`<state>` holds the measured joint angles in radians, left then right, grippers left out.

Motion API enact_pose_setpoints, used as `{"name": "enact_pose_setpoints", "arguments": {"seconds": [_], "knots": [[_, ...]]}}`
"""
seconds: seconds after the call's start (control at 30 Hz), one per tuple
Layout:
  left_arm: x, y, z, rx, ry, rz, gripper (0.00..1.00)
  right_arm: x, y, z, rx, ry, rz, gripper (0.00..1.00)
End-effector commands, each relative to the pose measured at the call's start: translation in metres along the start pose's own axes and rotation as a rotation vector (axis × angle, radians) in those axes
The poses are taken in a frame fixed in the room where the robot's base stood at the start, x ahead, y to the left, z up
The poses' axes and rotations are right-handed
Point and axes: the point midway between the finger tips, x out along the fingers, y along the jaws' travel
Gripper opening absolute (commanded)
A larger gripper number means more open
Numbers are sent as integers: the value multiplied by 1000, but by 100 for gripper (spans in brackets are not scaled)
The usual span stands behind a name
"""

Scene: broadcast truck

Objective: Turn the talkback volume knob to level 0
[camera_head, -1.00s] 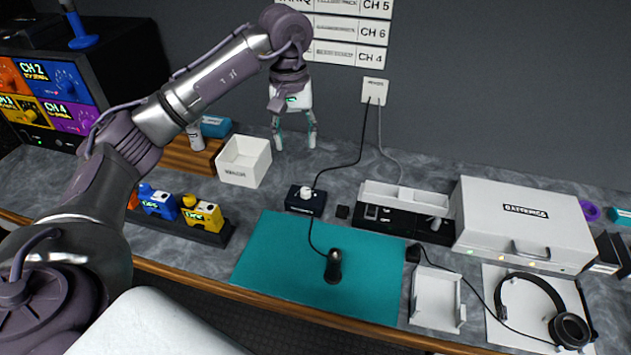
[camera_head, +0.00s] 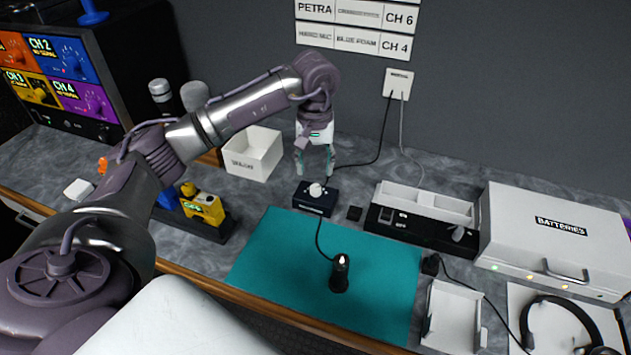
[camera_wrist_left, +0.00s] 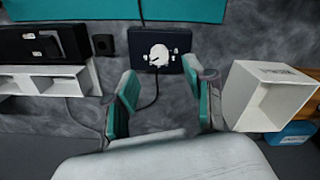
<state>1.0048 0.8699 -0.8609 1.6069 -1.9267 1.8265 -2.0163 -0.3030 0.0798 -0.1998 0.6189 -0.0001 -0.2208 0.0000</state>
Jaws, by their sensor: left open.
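The talkback volume knob (camera_head: 315,189) is a small white knob on top of a dark navy box (camera_head: 314,204) at the back edge of the teal mat. It also shows in the left wrist view as a white knob (camera_wrist_left: 159,54) with white marks around it; its level is too small to read. My left gripper (camera_head: 314,172) hangs fingers down just behind and above the box. Its fingers are apart and empty. In the left wrist view the left gripper (camera_wrist_left: 163,100) shows teal finger pads, with the knob beyond their gap. My right gripper is not in view.
A white open bin (camera_head: 253,153) stands left of the left gripper. A black device with a white tray (camera_head: 427,203) and a white batteries case (camera_head: 556,240) stand right. A black microphone (camera_head: 340,272) sits on the teal mat (camera_head: 270,262). Cables run near the box.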

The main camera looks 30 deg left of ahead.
Motion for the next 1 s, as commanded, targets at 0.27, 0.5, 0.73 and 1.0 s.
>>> {"name": "enact_pose_setpoints", "arguments": {"seconds": [0.27,0.5,0.73,1.0], "knots": [[49,0,1,0,-2,0,54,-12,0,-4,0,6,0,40],[65,0,0,0,0,1,54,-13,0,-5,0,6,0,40],[66,0,0,0,1,1,54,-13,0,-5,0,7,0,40],[65,0,0,0,1,1,12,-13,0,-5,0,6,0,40]]}}
